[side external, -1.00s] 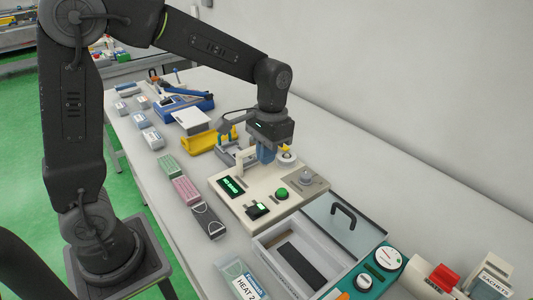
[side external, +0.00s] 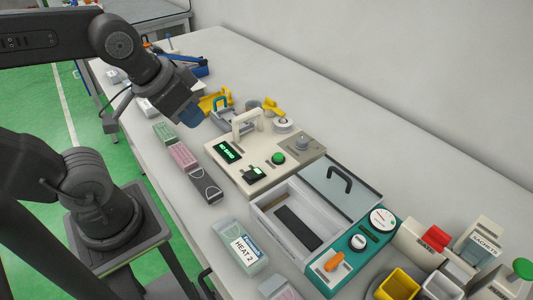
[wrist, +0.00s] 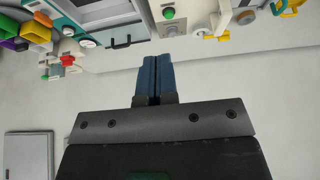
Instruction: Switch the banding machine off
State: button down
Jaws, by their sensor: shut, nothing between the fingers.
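The banding machine appears to be the cream box (side external: 285,157) in the middle of the bench, with an arch on top. Its front left carries a lit green display (side external: 225,151), whose text is too small to read surely. Near its front edge is a black switch (side external: 253,174) with a green-lit part. A round green button (side external: 278,158) and a grey knob (side external: 302,143) sit on its top. My gripper (side external: 190,114), with blue fingers, is shut and empty, left of the machine and apart from it. The shut fingers also show in the wrist view (wrist: 155,62).
A teal and white sealer (side external: 365,246) with an open tray stands in front right. Pink, green and dark boxes (side external: 183,157) line the bench's left edge. A yellow holder (side external: 215,100) and a tape roll (side external: 283,125) are behind.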

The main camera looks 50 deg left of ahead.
jog(key=w+f+g, duration=0.1)
jog(key=w+g, duration=0.3)
jog(key=w, duration=0.4)
jog(key=g, duration=0.4)
send_near(250, 174)
jog(key=x, duration=0.7)
jog(key=shift+f, duration=0.3)
